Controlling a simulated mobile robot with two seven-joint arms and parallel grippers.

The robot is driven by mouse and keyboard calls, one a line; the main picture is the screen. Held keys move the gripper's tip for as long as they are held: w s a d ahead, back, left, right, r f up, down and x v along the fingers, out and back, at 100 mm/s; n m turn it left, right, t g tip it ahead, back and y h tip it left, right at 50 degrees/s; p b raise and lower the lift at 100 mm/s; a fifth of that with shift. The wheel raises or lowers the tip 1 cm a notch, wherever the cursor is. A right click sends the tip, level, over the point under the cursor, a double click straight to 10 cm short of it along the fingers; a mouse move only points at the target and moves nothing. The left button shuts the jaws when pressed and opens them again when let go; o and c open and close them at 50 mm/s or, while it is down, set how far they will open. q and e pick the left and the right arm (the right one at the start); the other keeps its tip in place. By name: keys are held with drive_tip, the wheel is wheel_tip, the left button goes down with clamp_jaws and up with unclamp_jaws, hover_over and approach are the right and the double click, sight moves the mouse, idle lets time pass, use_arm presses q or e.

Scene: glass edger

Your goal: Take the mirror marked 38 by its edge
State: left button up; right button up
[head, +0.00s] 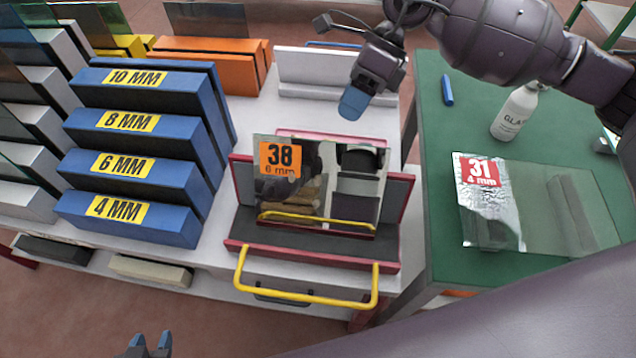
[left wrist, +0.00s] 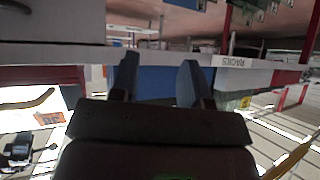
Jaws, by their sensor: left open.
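The mirror marked 38 (head: 340,165), with an orange "38 6 mm" label, stands nearly upright in a red-edged, dark-lined holder (head: 250,258) on the white bench.
Blue racks marked by thickness (head: 150,170) stand left of the holder. A yellow handle (head: 305,297) sticks out in front. The green table (head: 440,130) at right holds a glass sheet labelled 31 (head: 540,210) and a white bottle (head: 515,112). Orange racks (head: 215,65) stand behind.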

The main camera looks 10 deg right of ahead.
sight(322, 146)
drive_tip(key=shift+a+r+b+x, duration=0.1)
drive_tip(key=shift+a+b+x, duration=0.05)
drive_tip(key=shift+x, duration=1.45)
drive_tip(key=shift+a+r+b+x, duration=0.1)
drive_tip(key=shift+b+x, duration=0.05)
drive_tip(key=shift+x, duration=1.4)
drive_tip(key=shift+a+b+x, duration=0.15)
drive_tip(key=shift+x, duration=1.45)
drive_tip(key=shift+w, duration=0.1)
drive_tip(key=shift+r, duration=0.1)
clamp_jaws()
